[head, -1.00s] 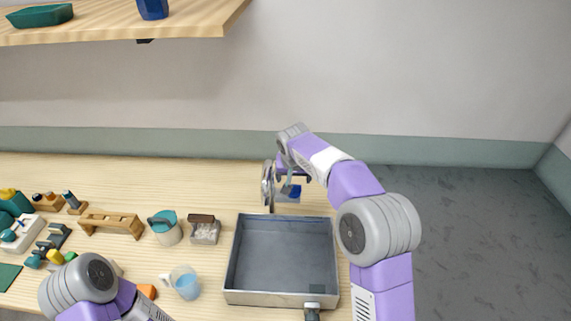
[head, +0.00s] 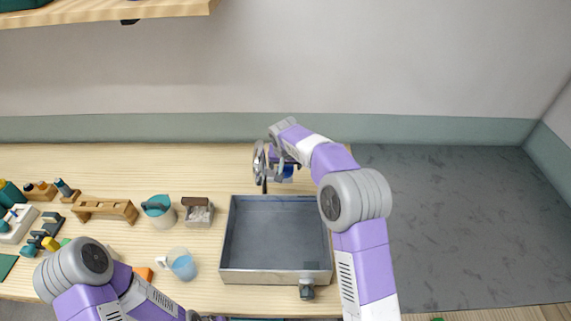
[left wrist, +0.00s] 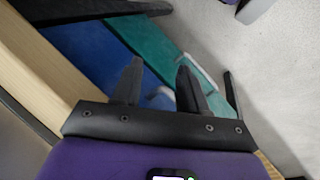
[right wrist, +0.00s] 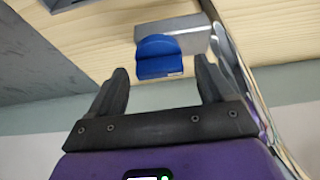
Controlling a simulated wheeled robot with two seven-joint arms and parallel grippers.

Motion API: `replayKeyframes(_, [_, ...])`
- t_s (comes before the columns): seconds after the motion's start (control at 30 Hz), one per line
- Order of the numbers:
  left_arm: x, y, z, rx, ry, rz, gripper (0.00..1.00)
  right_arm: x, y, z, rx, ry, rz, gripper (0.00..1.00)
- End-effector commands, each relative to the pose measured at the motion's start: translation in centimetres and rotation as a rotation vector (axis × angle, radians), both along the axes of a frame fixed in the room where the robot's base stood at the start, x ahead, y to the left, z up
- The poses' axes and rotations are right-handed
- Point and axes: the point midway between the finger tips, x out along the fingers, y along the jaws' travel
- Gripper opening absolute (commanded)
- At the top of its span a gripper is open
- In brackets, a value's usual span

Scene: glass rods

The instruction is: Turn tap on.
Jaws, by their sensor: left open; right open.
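The tap (head: 258,168) is a shiny curved metal form standing behind the grey basin (head: 275,277) in the head view. A blue piece (right wrist: 158,62), which looks like its handle, sits on a grey block in the right wrist view. The blue piece also shows in the head view (head: 288,173). My right gripper (right wrist: 160,80) is open and empty, pointing at the blue piece, which appears between and beyond the fingertips. Whether it touches cannot be told. My left gripper (left wrist: 159,68) is open; blue and teal surfaces lie beyond its fingers.
Several small items crowd the far left. A shelf (head: 110,12) hangs above. Floor lies right of the table.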

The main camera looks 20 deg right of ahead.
Motion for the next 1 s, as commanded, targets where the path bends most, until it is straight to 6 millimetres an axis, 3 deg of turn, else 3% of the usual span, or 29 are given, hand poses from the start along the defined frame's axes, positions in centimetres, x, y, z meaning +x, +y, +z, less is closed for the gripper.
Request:
replayKeyframes(0.03, [0.0, 0.0, 0.0, 0.0, 0.0, 0.0, 0.43, 0.0, 0.0, 0.0, 0.0, 0.0, 0.0, 0.78])
replayKeyframes(0.4, [0.0, 0.0, 0.0, 0.0, 0.0, 0.0, 0.43, 0.0, 0.0, 0.1, 0.0, 0.0, 0.0, 0.26])
replayKeyframes(0.77, [0.0, 0.0, 0.4, 0.0, 0.0, 0.0, 0.43, 0.0, -0.2, 0.1, 0.0, 0.0, 0.07, 0.26])
replayKeyframes(1.0, [0.0, 0.0, 1.2, 0.0, 0.0, 0.0, 0.43, -0.1, -0.3, 0.2, 0.001, 0.001, 0.241, 0.26])
